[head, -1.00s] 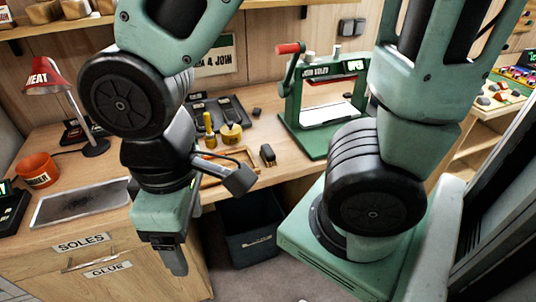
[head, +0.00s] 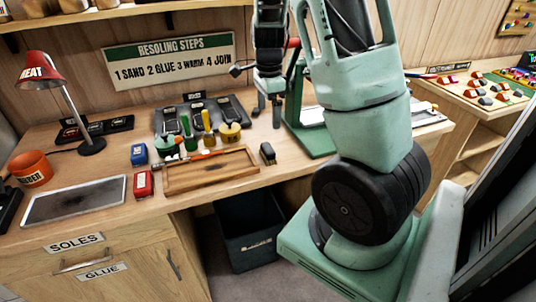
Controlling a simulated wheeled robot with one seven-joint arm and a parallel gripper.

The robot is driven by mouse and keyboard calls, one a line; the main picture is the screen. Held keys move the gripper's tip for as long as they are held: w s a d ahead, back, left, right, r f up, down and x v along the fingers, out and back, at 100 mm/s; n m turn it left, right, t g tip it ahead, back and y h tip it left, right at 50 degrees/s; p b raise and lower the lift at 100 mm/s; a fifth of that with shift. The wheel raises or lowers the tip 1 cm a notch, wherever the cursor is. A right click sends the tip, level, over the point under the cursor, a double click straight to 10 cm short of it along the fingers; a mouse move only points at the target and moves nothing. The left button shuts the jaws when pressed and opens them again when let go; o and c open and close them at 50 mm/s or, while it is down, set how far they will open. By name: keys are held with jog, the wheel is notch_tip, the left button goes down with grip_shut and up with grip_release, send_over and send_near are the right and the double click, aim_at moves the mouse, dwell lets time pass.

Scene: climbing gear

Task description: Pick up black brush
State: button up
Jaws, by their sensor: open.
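A small dark block with a tan side, which looks like the black brush (head: 268,153), rests on the bench near its front edge, just right of the wooden tray (head: 210,170). My gripper (head: 267,115) is open and points down. In the picture it is above and behind the brush, apart from it, and near the green press. Nothing shows between its fingers.
Green and yellow pots with tools (head: 229,132) stand left of my gripper. A green press (head: 310,140) stands close on the right, partly hidden by my arm. Red (head: 144,184) and blue (head: 138,154) blocks lie left of the tray. A dark bin (head: 250,235) stands below.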

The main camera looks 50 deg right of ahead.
aim_at(268, 147)
notch_tip(268, 147, down, 15)
jog(key=shift+r+p, duration=0.15)
jog(key=shift+p, duration=0.35)
jog(key=c, duration=1.2)
jog(key=shift+o, duration=0.2)
jog(key=shift+r, duration=0.15)
notch_tip(268, 147, up, 28)
jog(key=shift+o, duration=1.3)
jog(key=shift+a, duration=0.1)
jog(key=shift+c, duration=0.4)
